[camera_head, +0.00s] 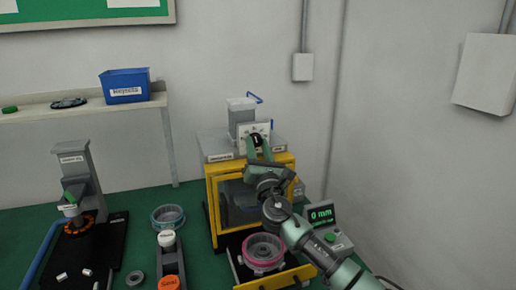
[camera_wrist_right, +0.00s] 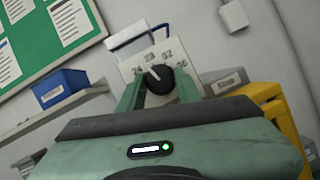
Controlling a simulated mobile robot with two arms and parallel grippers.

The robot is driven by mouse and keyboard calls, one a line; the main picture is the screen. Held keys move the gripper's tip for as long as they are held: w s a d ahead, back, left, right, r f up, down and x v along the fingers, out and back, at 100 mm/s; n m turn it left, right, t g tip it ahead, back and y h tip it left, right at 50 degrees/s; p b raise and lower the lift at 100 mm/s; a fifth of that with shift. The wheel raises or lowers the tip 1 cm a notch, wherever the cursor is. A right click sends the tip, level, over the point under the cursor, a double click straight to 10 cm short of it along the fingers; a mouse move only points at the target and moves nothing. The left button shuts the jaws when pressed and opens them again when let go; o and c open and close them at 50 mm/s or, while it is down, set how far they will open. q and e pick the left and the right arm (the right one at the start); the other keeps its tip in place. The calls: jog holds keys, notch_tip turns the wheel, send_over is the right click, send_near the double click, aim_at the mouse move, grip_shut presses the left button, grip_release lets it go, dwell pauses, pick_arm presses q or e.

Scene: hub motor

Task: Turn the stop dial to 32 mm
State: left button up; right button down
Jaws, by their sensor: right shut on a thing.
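The stop dial's black knob (camera_wrist_right: 160,82) sits on a white scale plate (camera_wrist_right: 133,64) with numbers that look like 24, 28, 32 and 36. Its white pointer mark leans up and left, close to 28; the exact reading is hard to tell. In the head view the plate (camera_head: 244,129) stands on top of the yellow-framed press (camera_head: 210,190). My right gripper (camera_head: 257,146) is shut on the knob, and its fingers flank the knob in the right wrist view (camera_wrist_right: 158,92). My left gripper is not in view.
A small display (camera_head: 321,214) reading 0 mm stands right of the press. A pink-rimmed ring part (camera_head: 262,250) sits on the tray in front, below my right arm. A blue bin (camera_head: 125,88) is on the shelf at left.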

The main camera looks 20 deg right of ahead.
jog(key=m+h, duration=0.1)
jog(key=m, duration=0.3)
jog(key=shift+a+g+h, duration=0.15)
jog(key=shift+g+h, duration=0.25)
jog(key=m+g+h, duration=0.1)
jog(key=m, duration=0.2)
jog(key=shift+a+r+m, duration=0.1)
jog(key=shift+m, duration=0.2)
jog(key=m+g+h+p, duration=0.1)
jog(key=m, duration=0.2)
jog(key=m+g+p, duration=0.1)
jog(key=m, duration=0.2)
jog(key=shift+r+h, duration=0.1)
jog(key=shift+h, duration=0.3)
jog(key=shift+m, duration=0.4)
jog(key=c, duration=1)
grip_release()
jog(key=shift+s, duration=0.1)
jog(key=r+b+v, duration=0.1)
jog(key=v, duration=0.6)
jog(key=shift+s+f, duration=0.4)
jog(key=shift+f, duration=0.05)
jog(key=shift+a, duration=0.15)
